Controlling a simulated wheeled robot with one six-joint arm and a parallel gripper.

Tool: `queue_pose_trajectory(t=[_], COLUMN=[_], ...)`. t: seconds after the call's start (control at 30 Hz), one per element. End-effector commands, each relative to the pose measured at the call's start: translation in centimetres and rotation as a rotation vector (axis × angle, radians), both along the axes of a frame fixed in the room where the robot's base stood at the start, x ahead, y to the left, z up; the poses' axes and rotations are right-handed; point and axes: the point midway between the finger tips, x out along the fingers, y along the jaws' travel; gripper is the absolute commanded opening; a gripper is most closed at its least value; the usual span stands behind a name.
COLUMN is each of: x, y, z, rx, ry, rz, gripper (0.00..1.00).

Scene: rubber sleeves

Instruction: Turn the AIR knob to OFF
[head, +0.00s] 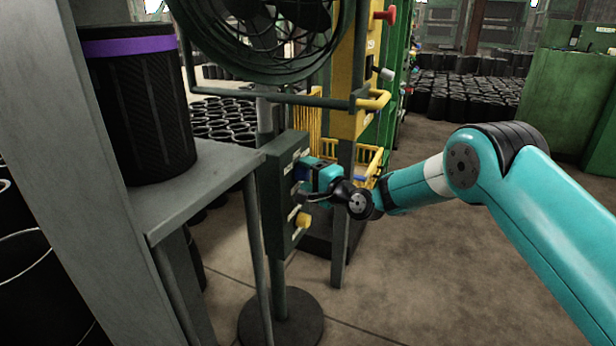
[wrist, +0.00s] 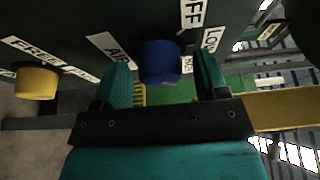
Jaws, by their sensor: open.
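The blue AIR knob (wrist: 160,61) sticks out of a dark control panel (head: 277,200). In the wrist view an AIR label is at its left, an OFF label above it and a LOW label at its upper right. I cannot tell which label the knob points to. My gripper (wrist: 161,78) is open, with one finger on each side of the knob and visible gaps between fingers and knob. In the head view my gripper (head: 310,172) is at the panel's upper part, and the knob shows only as a dark blue patch beside it.
A yellow knob (wrist: 37,82) sits on the same panel, lower in the head view (head: 302,220). A caged fan (head: 265,35) hangs above the panel. A grey shelf (head: 215,180) with a black roll (head: 140,110) stands at the left. Open floor lies to the right.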

Motion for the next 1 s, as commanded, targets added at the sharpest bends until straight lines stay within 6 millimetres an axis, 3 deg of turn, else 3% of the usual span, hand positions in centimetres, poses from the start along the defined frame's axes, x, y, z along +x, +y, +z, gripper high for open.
queue_pose_trajectory(t=[0.2,0.4,0.43,0.77,1.0], x=[0.0,0.0,-0.01,0.01,0.04], y=[0.01,0.0,-0.01,-0.05,-0.08], z=[0.0,0.01,0.01,-0.29,-0.76], rx=[0.0,-0.001,-0.001,-0.016,-0.063], ry=[0.0,-0.001,-0.001,-0.041,-0.175], rz=[0.0,0.0,0.0,0.0,-0.001], gripper=[0.67,0.21,0.19,0.19,0.19])
